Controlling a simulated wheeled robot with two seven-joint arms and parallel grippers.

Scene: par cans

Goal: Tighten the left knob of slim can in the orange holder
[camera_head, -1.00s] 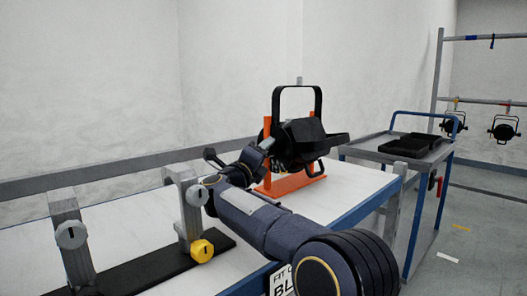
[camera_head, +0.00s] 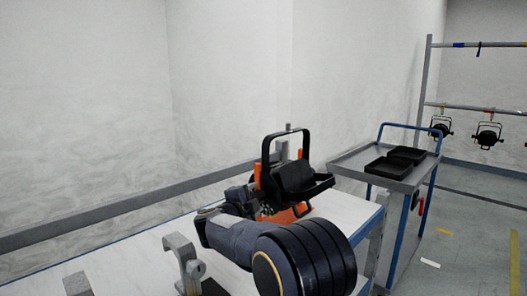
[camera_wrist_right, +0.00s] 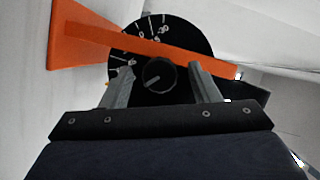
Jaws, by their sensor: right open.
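The black slim can (camera_head: 290,178) sits in the orange holder (camera_head: 303,210) on the white table, with its black yoke standing up. In the right wrist view, a round black dial plate with white marks surrounds a dark round knob (camera_wrist_right: 159,75). An orange bar of the holder (camera_wrist_right: 80,37) crosses the plate above the knob. My right gripper (camera_wrist_right: 162,70) is open, with one finger on each side of the knob and a gap on both sides. In the head view my right arm hides the gripper's fingers and the knob. My left gripper is not in view.
A grey clamp (camera_head: 184,262) stands on the table at the near left. A cart (camera_head: 345,160) with black trays (camera_head: 388,166) stands beyond the table's right end. More cans (camera_head: 487,135) hang from a rack at the far right. A wall runs behind the table.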

